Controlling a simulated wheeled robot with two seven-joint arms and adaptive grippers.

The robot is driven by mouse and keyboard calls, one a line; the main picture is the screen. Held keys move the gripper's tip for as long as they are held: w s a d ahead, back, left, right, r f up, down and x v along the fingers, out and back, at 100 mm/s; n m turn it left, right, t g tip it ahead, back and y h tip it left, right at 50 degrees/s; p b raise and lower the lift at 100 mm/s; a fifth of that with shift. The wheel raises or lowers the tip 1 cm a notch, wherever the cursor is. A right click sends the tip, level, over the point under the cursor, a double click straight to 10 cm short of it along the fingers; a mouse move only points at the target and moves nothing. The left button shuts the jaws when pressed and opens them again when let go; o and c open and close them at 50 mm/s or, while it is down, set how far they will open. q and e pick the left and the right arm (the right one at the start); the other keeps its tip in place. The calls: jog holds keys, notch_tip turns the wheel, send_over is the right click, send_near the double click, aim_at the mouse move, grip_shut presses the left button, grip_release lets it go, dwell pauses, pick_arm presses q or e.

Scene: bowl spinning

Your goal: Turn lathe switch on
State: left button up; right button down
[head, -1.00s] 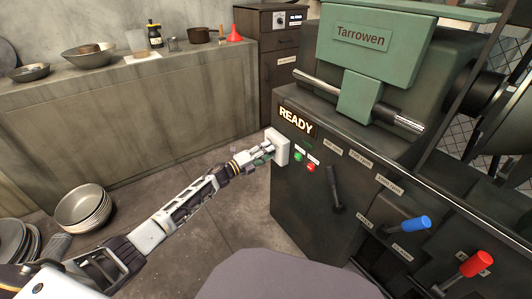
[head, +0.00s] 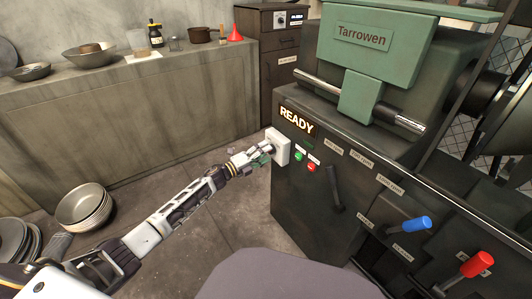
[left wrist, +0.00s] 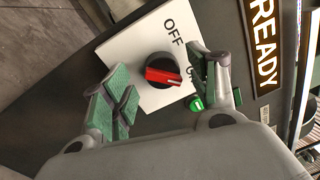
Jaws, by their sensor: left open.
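The lathe switch is a white plate (head: 281,142) on the front left corner of the dark lathe cabinet. In the left wrist view its round black knob with a red bar handle (left wrist: 163,76) sits on the plate. The plate reads OFF, and a second label is partly hidden by a finger. The bar's white-marked end points toward that hidden label. My left gripper (head: 263,154) is open in front of the switch. In the left wrist view its green-padded fingers stand on either side of the knob, apart from it. My right gripper is not in view.
A lit READY sign (head: 297,120) is above the switch. A green button (head: 299,156) and a red button (head: 311,168) are beside it. A black lever (head: 334,190), blue-handled lever (head: 415,224) and red-handled lever (head: 477,264) are farther right. Stacked bowls (head: 84,205) stand on the floor.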

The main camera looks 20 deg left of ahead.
pick_arm(q)
jog(key=v, duration=1)
jog(key=shift+s, duration=0.15)
jog(key=shift+a, duration=0.1)
dwell(0.8)
